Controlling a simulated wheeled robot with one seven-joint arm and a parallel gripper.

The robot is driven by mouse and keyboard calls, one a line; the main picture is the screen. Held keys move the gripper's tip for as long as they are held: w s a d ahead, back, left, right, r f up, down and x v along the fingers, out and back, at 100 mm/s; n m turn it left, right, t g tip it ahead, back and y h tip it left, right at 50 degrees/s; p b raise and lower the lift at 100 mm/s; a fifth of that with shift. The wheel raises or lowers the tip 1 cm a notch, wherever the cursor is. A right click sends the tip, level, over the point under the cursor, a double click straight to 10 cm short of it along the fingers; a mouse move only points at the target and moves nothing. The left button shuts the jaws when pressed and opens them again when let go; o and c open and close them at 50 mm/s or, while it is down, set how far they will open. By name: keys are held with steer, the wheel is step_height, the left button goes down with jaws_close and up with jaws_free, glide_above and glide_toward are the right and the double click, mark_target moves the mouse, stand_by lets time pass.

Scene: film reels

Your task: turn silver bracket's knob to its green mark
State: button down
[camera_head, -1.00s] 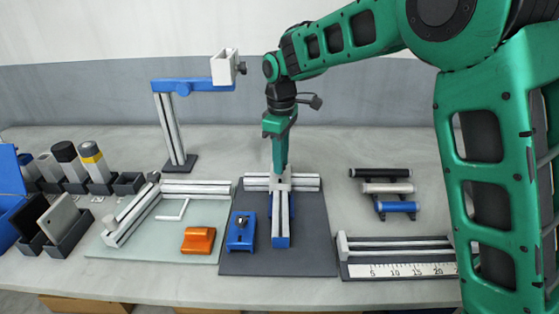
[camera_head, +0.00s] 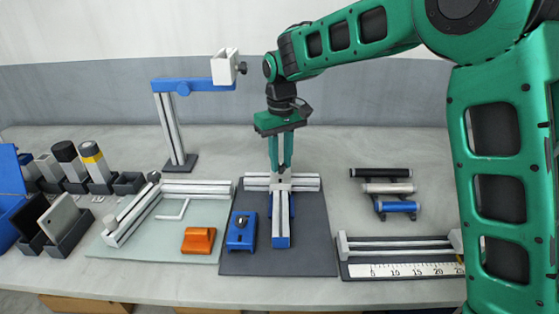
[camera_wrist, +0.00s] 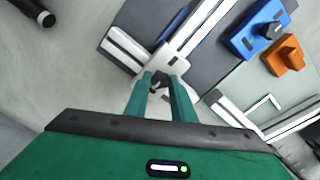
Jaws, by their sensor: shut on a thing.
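The silver bracket (camera_head: 281,185) sits where the aluminium bars cross on the dark mat; in the wrist view it is a pale plate (camera_wrist: 168,62). Its small dark knob (camera_wrist: 159,83) shows between my fingertips in the wrist view. My gripper (camera_head: 281,168) points straight down over the bracket, its two fingers close together. In the wrist view my gripper (camera_wrist: 160,80) is shut on the knob. The fingers hide much of the knob, and I cannot make out a green mark.
On the dark mat (camera_head: 310,255) a blue clamp block (camera_head: 241,232) lies left of the bars. An orange block (camera_head: 198,240) is further left. A blue-armed stand (camera_head: 172,130) rises behind. Short rods (camera_head: 388,188) and a ruler rail (camera_head: 400,270) lie right.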

mark_target(281, 165)
steer(key=shift+d, duration=0.1)
stand_by(0.3)
steer(key=c, duration=1.5)
jaws_free()
steer(key=shift+r, duration=0.1)
step_height(281, 165, up, 10)
steer(key=shift+w+r, duration=0.1)
steer(key=shift+r, duration=0.15)
